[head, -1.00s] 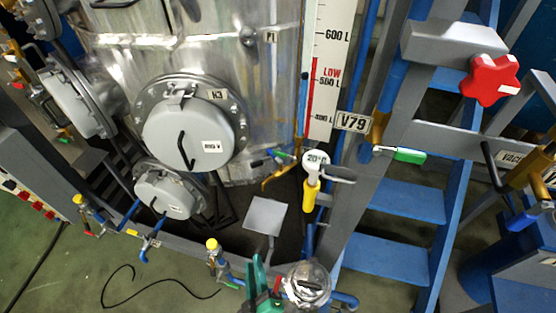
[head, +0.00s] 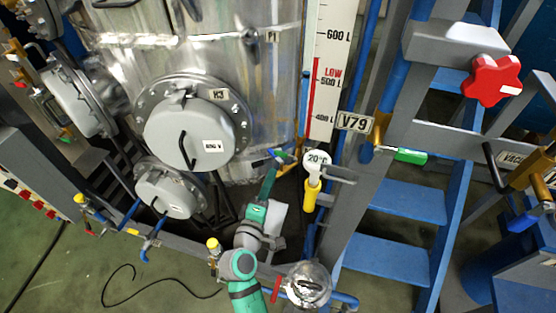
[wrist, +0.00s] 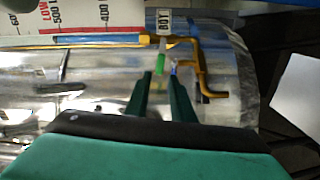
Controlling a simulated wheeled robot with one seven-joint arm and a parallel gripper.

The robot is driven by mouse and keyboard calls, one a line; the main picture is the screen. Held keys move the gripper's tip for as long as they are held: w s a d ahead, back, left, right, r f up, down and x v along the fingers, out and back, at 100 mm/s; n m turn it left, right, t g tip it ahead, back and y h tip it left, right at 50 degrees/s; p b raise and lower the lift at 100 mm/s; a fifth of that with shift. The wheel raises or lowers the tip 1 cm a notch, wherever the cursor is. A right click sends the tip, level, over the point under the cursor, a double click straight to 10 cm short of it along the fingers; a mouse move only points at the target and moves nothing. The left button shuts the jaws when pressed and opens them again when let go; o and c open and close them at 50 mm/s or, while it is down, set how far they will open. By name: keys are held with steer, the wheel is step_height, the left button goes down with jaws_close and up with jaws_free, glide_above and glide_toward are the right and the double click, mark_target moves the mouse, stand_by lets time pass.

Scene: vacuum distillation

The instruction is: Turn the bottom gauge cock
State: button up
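The bottom gauge cock (head: 283,157) is at the foot of the level gauge, low on the steel vessel. In the wrist view the cock's green-tipped handle (wrist: 160,64) points towards me, below a tag (wrist: 165,22) reading BOT. Brass piping (wrist: 190,62) bends beside it. My gripper (head: 270,178) is just below the cock in the head view. In the wrist view its two dark green fingers (wrist: 161,82) are apart with nothing between them. The handle's tip lies just beyond the fingertips, roughly in line with the gap. I cannot tell whether they touch.
Blue steps (head: 405,200) and a grey frame are farther right. A flanged hatch (head: 190,135) is to the left.

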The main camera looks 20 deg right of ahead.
mark_target(280, 155)
steer(key=x, duration=0.8)
steer(key=shift+w+d, duration=0.25)
steer(key=shift+w, duration=0.05)
jaws_close()
